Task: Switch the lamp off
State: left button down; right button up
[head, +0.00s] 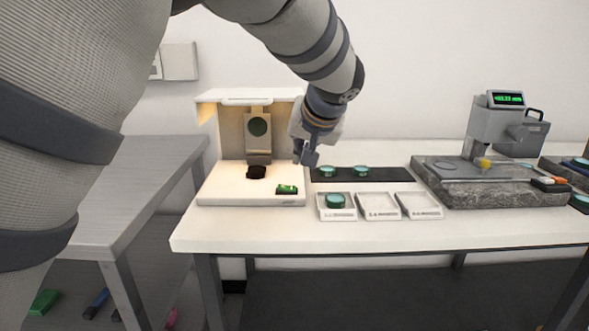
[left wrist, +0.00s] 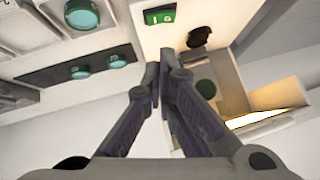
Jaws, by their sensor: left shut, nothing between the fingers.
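The interferometer (head: 209,193) is a cream open-fronted housing on the left part of the white table, with a round dark green disc on its back panel. Warm light glows inside it, and a bright strip of the lamp (left wrist: 255,118) shows in the left wrist view. My right gripper is out of view.
A dark mat (head: 385,175) with two green-topped round pieces lies right of the interferometer. Three white trays (head: 379,207) stand in front, the left one holding another piece. A granite-based gauge (head: 485,195) with a green display stands further right. A grey table (head: 140,180) is at left.

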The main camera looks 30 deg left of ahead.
pick_arm(q)
jog(key=shift+w+a+r, duration=0.1)
jog(key=shift+w+r, duration=0.05)
jog(key=shift+r, duration=0.4)
jog(key=shift+w+a+r, duration=0.1)
jog(key=shift+r, duration=0.45)
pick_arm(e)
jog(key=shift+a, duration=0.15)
pick_arm(q)
jog(key=shift+d, duration=0.1)
jog(key=b, duration=0.2)
send_over(289, 188)
jog(key=f, duration=0.7)
jog(key=shift+w+d+f, duration=0.3)
jog(key=shift+d+f, duration=0.05)
jog(key=shift+f, duration=0.05)
jog(key=shift+s+a+f+p, duration=0.15)
jog(key=shift+f+p, duration=0.1)
jog(key=shift+f, duration=0.2)
jog(key=shift+s+a+f+p, duration=0.1)
jog(key=shift+f+p, duration=0.1)
jog(key=shift+f, duration=0.2)
jog(key=shift+s+a+f, duration=0.1)
jog(key=shift+s+f, duration=0.05)
jog(key=shift+f, duration=0.5)
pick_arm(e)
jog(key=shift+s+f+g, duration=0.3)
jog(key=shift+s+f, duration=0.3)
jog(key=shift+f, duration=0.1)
